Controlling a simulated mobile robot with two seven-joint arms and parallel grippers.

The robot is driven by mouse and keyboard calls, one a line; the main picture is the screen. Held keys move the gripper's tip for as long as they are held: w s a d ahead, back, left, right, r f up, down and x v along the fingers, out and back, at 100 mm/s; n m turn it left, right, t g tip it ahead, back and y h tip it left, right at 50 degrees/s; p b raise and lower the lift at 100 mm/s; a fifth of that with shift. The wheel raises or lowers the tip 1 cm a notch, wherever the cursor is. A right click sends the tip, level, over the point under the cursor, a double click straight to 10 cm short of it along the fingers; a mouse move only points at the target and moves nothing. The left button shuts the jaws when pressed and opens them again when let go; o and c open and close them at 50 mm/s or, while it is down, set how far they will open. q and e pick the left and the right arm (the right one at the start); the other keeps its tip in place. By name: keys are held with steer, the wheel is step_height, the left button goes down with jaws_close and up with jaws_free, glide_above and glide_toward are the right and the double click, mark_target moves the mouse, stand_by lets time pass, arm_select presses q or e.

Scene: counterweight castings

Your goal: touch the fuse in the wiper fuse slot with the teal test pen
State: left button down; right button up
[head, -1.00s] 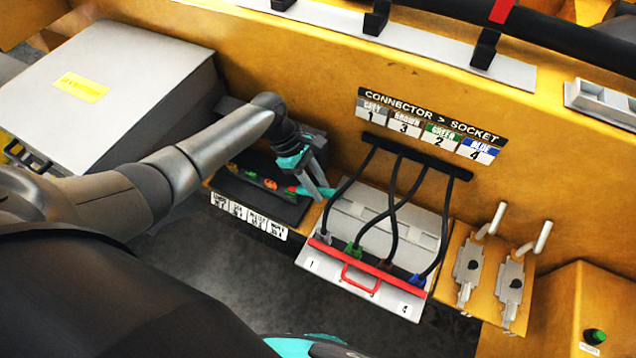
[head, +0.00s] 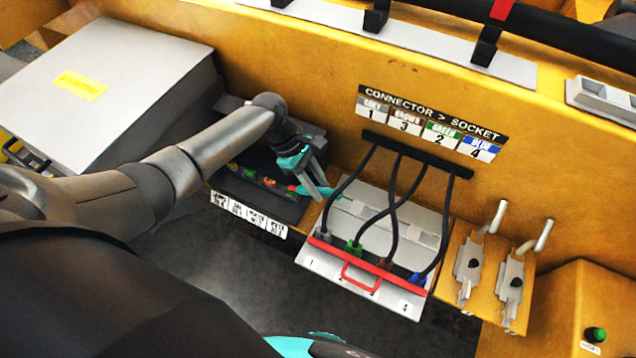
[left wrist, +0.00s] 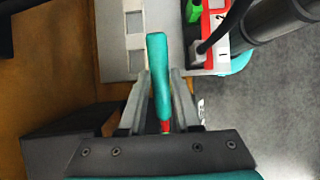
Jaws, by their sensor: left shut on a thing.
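My left gripper (head: 320,192) is shut on the teal test pen (head: 328,191), just right of the black fuse box (head: 290,208). In the left wrist view the pen (left wrist: 158,75) lies between the two grey fingers, with a red part nearer the palm. In the head view the pen's red end lies toward the right end of the fuse row, and its fine tip is not clear. Small coloured fuses (head: 269,182) sit in a row in the box. White label cards (head: 249,214) hang on its front, too small to read surely. I cannot tell if the tip touches a fuse.
Right of the fuse box is a grey connector panel (head: 375,229) with a red handle and several black cables. A large grey box (head: 110,95) stands at the left. Two toggle clamps (head: 512,285) stand at the right. A yellow wall (head: 320,110) rises behind.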

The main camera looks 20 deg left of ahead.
arm_select(q)
steer(key=shift+s+f+p, duration=0.1)
steer(key=shift+f+p, duration=0.05)
steer(key=shift+p, duration=0.15)
stand_by(1.4)
stand_by(0.4)
steer(key=shift+r+p, duration=1.4)
steer(key=shift+r, duration=1.7)
